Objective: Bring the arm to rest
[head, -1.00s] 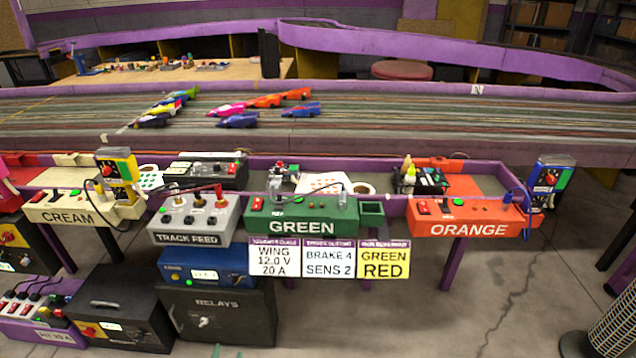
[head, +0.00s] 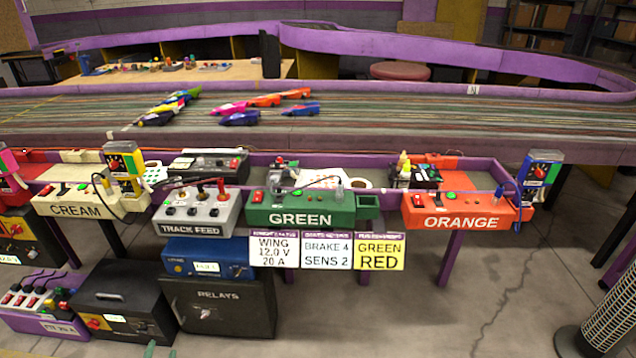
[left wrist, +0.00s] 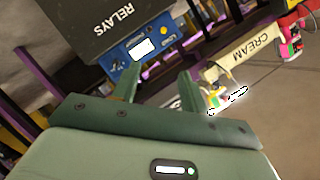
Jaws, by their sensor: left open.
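My left gripper (head: 160,350) just enters the bottom edge of the head view, with only its green fingertips showing in front of the lower boxes. In the left wrist view the two green fingers (left wrist: 158,76) stand apart with nothing between them. Beyond them are the blue box (left wrist: 158,38) and the dark RELAYS box (left wrist: 110,25), with a clear gap to the fingers as far as I can tell. The rest of the left arm is hidden from the head view. My right gripper is in neither view.
The RELAYS box (head: 222,304) stands under the blue box (head: 204,258). The CREAM (head: 78,208), TRACK FEED (head: 190,229), GREEN (head: 300,216) and ORANGE (head: 460,220) stations line the purple-edged counter. Slot cars stand on the track behind. Open floor lies right, beside a mesh cylinder (head: 608,325).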

